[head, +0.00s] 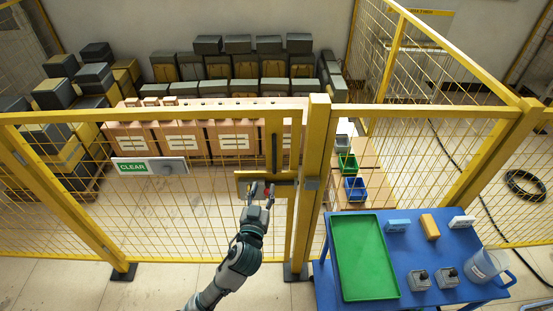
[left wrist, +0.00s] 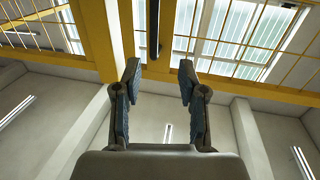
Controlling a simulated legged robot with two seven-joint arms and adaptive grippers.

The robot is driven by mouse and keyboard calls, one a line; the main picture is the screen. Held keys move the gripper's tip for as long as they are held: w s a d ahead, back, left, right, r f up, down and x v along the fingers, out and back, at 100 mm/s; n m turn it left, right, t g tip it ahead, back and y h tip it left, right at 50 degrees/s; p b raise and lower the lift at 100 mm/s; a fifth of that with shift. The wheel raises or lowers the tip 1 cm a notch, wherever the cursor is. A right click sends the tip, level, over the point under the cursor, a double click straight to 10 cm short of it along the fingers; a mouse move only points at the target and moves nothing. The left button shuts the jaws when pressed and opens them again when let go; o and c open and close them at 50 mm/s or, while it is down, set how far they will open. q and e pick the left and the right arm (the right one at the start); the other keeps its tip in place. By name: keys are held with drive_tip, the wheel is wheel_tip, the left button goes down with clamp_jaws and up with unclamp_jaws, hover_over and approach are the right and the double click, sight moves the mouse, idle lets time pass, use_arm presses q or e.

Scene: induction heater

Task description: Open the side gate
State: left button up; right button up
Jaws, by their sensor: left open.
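The side gate is a yellow-framed mesh panel (head: 200,116) in the yellow fence and stands in line with it, next to a thick yellow post (head: 314,170). A dark vertical handle (head: 274,152) and a yellow latch plate (head: 284,186) sit at its right end. My left gripper (head: 260,187) is in front of the latch plate, below the handle. My right gripper is not in view.
A sign reading CLEAR (head: 133,167) hangs on the gate. A blue table (head: 415,245) with a green tray (head: 364,256), small items and a clear jug (head: 483,266) stands right of the post. Stacked boxes (head: 230,135) stand behind the fence. Floor left of my arm is clear.

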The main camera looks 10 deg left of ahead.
sight(274, 160)
use_arm(q)
drive_tip(key=w+p, duration=0.1)
drive_tip(key=w, duration=1.2)
drive_tip(key=shift+w+r, duration=0.1)
drive_tip(key=shift+w, duration=0.2)
drive_tip(key=shift+w+a, duration=0.3)
drive_tip(key=shift+a, duration=0.1)
drive_tip(key=shift+c, duration=0.9)
drive_tip(key=shift+d, duration=0.25)
drive_tip(key=c, duration=0.4)
drive_tip(key=shift+d, duration=0.15)
clamp_jaws()
drive_tip(key=shift+s, duration=0.15)
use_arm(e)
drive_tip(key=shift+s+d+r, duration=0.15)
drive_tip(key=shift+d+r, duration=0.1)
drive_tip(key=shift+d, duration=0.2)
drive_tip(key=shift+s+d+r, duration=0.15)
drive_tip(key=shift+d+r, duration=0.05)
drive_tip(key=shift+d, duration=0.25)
